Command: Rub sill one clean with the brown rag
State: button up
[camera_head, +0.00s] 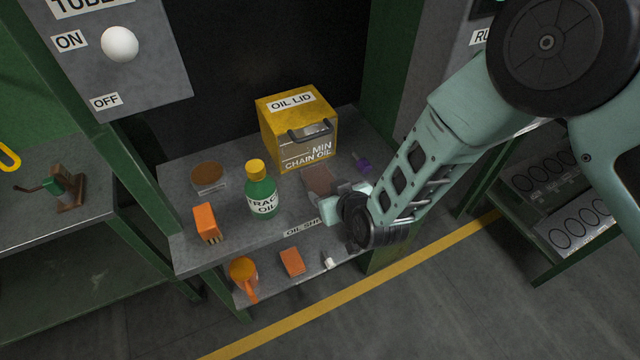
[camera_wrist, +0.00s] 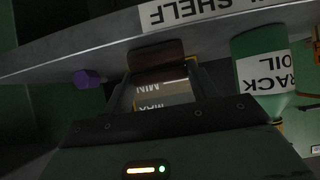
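A flat brown piece (camera_head: 318,180), which looks like the rag, is on the oil shelf (camera_head: 225,235) in front of the yellow box. My gripper (camera_head: 328,202) is low over the shelf at its near edge. In the wrist view the brown piece (camera_wrist: 157,55) appears between the tips of my two fingers (camera_wrist: 160,75), which stand apart. I cannot tell whether they press on it or whether it touches the shelf. No label reading sill one is legible.
A yellow oil box (camera_head: 297,130) stands behind the brown piece, with a purple item (camera_head: 362,163) to its right. A green bottle (camera_head: 261,190), brown-topped tin (camera_head: 209,176) and orange box (camera_head: 206,223) stand left.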

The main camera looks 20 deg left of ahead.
aim_at(331, 178)
jog(key=shift+r, duration=0.1)
jog(key=shift+r+p, duration=1.4)
jog(key=shift+r, duration=1.05)
jog(key=s+d+r+p, duration=0.1)
jog(key=s+d+r, duration=0.2)
jog(key=s+d, duration=0.4)
jog(key=shift+s+d, duration=0.4)
jog(key=shift+d, duration=0.7)
jog(key=shift+f, duration=0.1)
